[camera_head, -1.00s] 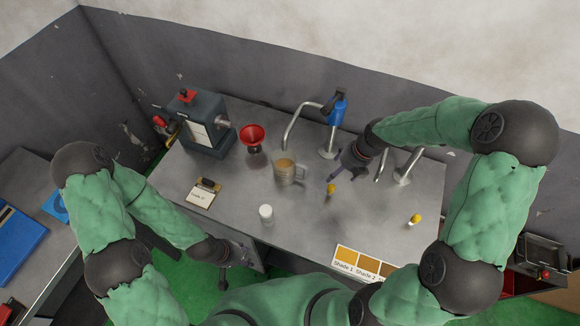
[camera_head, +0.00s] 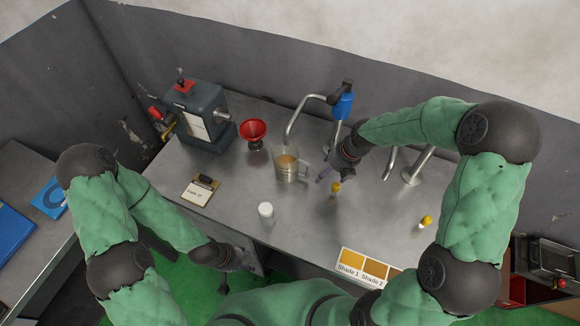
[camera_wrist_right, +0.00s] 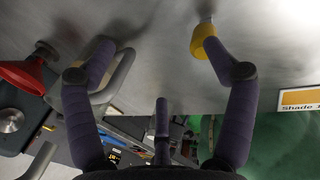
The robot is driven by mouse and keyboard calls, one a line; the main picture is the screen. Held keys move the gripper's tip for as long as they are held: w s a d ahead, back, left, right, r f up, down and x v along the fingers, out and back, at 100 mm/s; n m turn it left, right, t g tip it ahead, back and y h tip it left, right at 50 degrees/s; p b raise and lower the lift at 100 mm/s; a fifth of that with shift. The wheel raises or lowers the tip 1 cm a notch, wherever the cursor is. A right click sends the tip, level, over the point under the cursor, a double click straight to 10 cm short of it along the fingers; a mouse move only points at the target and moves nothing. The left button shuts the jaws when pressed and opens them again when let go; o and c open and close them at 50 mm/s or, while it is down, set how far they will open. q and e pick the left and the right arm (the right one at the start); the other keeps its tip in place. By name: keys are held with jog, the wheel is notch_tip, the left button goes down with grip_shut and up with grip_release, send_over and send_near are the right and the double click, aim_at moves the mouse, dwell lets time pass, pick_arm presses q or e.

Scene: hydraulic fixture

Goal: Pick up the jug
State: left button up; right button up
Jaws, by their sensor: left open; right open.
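The jug (camera_head: 285,165) is a clear beaker-like vessel with tan contents. It stands upright on the grey bench in the head view, handle toward the right. My right gripper (camera_head: 328,172) is open just right of the handle, with a small gap seen from above. In the right wrist view the open right gripper (camera_wrist_right: 157,60) has its fingers spread wide. A pale curved piece behind its left finger looks like the jug's handle (camera_wrist_right: 122,75), partly hidden. My left gripper (camera_head: 238,270) is open and empty, low near the bench's front edge, far from the jug.
A red funnel (camera_head: 253,132) stands left of the jug, and a blue-topped tap (camera_head: 343,104) behind it. A yellow-capped item (camera_head: 335,188) is close below my right gripper. A white bottle (camera_head: 266,210) stands in front. A dark machine (camera_head: 203,112) occupies the back left.

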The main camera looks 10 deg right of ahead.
aim_at(310, 164)
jog(key=w+a, duration=0.1)
jog(key=a, duration=0.1)
jog(key=w+a, duration=0.1)
jog(key=a, duration=0.1)
jog(key=w+a, duration=0.1)
jog(key=shift+w+a, duration=0.4)
jog(key=b+x, duration=0.1)
jog(key=x, duration=0.4)
jog(key=shift+w+a, duration=0.1)
jog(key=shift+a, duration=0.15)
grip_shut()
